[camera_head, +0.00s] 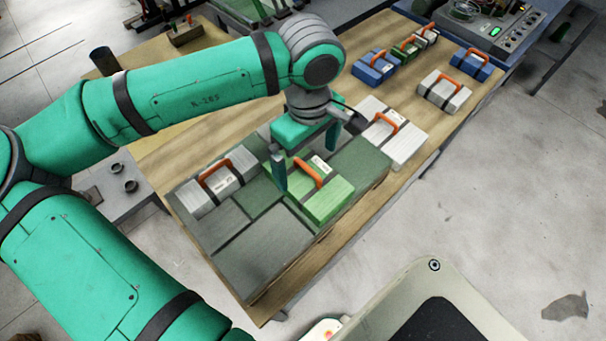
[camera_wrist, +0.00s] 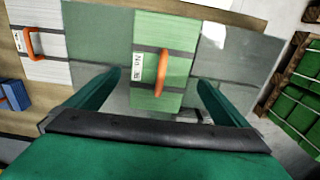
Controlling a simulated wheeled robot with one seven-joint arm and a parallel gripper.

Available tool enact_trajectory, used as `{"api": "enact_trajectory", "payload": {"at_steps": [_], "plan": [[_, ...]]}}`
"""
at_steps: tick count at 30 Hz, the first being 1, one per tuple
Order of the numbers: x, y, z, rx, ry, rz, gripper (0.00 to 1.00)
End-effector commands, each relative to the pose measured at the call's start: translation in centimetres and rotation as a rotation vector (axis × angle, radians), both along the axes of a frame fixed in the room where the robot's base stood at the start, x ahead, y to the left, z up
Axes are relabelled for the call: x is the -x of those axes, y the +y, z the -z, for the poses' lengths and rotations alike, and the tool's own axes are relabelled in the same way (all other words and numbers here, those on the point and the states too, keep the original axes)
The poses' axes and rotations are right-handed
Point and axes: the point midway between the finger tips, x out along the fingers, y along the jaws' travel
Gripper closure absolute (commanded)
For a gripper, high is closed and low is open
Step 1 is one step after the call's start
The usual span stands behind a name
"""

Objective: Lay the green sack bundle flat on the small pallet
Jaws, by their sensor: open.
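The green sack bundle (camera_head: 325,199) lies flat, with a white label and an orange strap handle on top. It rests on a low grey-green panelled platform (camera_head: 262,245), which looks like the small pallet, though I cannot be sure. My gripper (camera_head: 306,165) is over the bundle, open and empty. In the wrist view the green bundle (camera_wrist: 181,37) lies ahead, its orange handle between the two spread fingers of my gripper (camera_wrist: 161,77). The gap between fingertips and bundle is hard to judge.
A white bundle (camera_head: 240,165) lies on the platform's left part; another (camera_head: 408,147) is beyond it on the wooden table (camera_head: 180,140). Blue, green and white bundles stand at the table's far end. A control box (camera_head: 492,22) is behind. Wood-framed green stacks (camera_wrist: 298,112) show at wrist-view right.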

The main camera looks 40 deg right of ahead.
Motion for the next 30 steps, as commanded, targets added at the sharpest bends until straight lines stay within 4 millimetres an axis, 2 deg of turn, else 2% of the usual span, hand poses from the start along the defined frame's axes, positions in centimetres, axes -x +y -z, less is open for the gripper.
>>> {"api": "enact_trajectory", "payload": {"at_steps": [3,11,19,29,30], "plan": [[0.0,0.0,1.5,-0.001,0.000,0.001,0.00],[0.0,0.2,3.2,0.000,0.000,-0.001,0.00],[-0.1,0.3,6.8,0.001,-0.001,-0.004,0.00],[-0.1,0.3,7.4,0.002,-0.001,-0.004,0.00],[-0.1,0.3,7.4,0.002,-0.002,-0.004,0.10]]}}
